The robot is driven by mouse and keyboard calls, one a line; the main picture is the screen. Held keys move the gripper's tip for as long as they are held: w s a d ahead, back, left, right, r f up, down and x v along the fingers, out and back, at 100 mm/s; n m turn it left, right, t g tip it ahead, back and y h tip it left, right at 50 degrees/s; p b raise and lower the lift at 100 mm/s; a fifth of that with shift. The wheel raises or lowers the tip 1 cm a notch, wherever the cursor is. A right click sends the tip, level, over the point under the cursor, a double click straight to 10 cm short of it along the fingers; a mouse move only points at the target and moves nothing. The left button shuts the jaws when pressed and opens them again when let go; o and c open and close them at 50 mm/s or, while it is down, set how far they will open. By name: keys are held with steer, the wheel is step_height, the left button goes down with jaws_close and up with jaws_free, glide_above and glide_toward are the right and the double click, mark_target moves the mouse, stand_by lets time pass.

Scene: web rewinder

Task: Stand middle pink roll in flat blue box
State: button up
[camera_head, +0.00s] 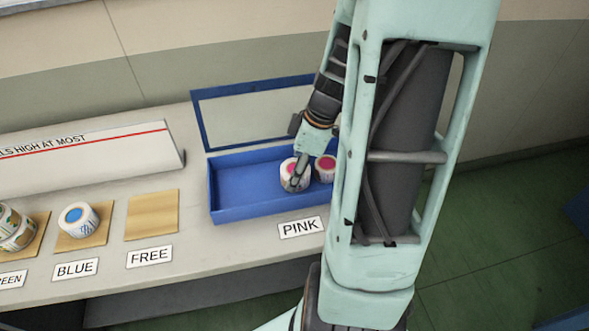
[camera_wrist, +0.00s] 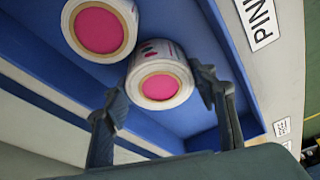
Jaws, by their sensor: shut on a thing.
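The flat blue box (camera_head: 262,212) stands open on the table, its framed lid tipped up behind it. My gripper (camera_head: 297,165) reaches down into the box's right part and is shut on a white roll with a pink core (camera_head: 290,183). In the wrist view this held pink roll (camera_wrist: 152,63) sits between the two fingers (camera_wrist: 160,92), its pink end facing the camera. It looks about upright; whether its base touches the box floor I cannot tell. A second pink roll (camera_head: 326,174) stands close beside it, also in the wrist view (camera_wrist: 122,18). My arm hides the box's right end.
A PINK label (camera_head: 300,228) lies in front of the box. To the left are an empty wooden pad (camera_head: 152,216) labelled FREE, a blue-cored roll (camera_head: 78,220) on its pad, and green-marked rolls (camera_head: 14,230). The box's left half is empty. A white height-limit block (camera_head: 100,160) stands behind.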

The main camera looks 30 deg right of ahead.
mark_target(308, 170)
steer(key=o, duration=1.4)
steer(key=shift+c, duration=0.2)
steer(key=shift+d+r+p, duration=0.1)
steer(key=shift+r+p, duration=0.2)
steer(key=shift+r, duration=0.2)
steer(key=p+v, duration=0.1)
steer(key=v, duration=1)
steer(key=shift+r, duration=0.1)
